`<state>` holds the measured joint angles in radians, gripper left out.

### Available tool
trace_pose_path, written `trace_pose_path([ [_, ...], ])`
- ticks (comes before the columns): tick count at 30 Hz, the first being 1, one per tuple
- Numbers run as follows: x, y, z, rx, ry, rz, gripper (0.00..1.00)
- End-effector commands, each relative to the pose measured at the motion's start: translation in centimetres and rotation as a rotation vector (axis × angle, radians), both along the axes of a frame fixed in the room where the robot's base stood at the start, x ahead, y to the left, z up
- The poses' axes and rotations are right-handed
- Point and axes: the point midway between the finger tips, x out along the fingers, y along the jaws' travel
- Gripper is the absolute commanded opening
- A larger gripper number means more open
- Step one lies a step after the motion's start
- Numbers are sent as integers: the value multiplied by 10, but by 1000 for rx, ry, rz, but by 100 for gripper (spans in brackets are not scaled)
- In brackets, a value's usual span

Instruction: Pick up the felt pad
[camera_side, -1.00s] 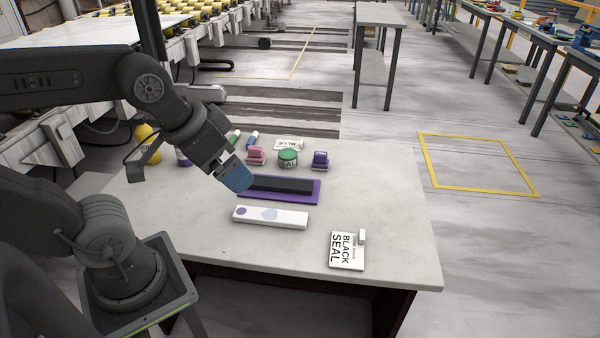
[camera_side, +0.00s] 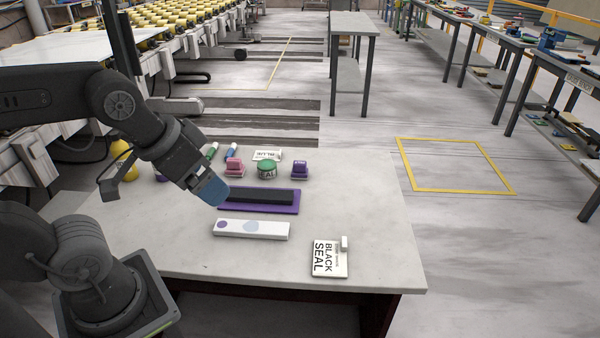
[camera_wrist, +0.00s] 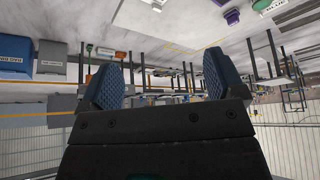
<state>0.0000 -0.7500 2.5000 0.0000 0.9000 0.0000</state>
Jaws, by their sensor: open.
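A long black pad (camera_side: 262,195) lies on a flat purple base (camera_side: 284,209) in the middle of the slab. It looks like the felt pad, though I cannot be certain from its surface. My gripper (camera_side: 211,190), with blue fingertips, hangs above the slab at the left end of the purple base in the side view, apart from the pad as far as I can tell. In the wrist view my gripper (camera_wrist: 162,82) has its blue fingers wide apart with nothing between them. The pad does not show there.
A white strip with coloured spots (camera_side: 270,231) lies in front, and a BLACK SEAL card (camera_side: 329,259) front right. Behind stand a pink stamp (camera_side: 234,167), a green-lidded jar (camera_side: 267,170), a purple stamp (camera_side: 299,169) and a white card (camera_side: 268,155). The slab's right side is clear.

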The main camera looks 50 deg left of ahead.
Motion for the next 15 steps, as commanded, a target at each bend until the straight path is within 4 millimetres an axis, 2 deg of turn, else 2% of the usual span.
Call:
trace_pose_path([
  [2, 0, 0, 0, 0, 0, 0, 81],
  [10, 3, 1, 2, 0, 1, 6, 81],
  [13, 18, 4, 9, -1, 8, 31, 81],
  [15, 37, 10, 16, -3, 16, 64, 81],
])
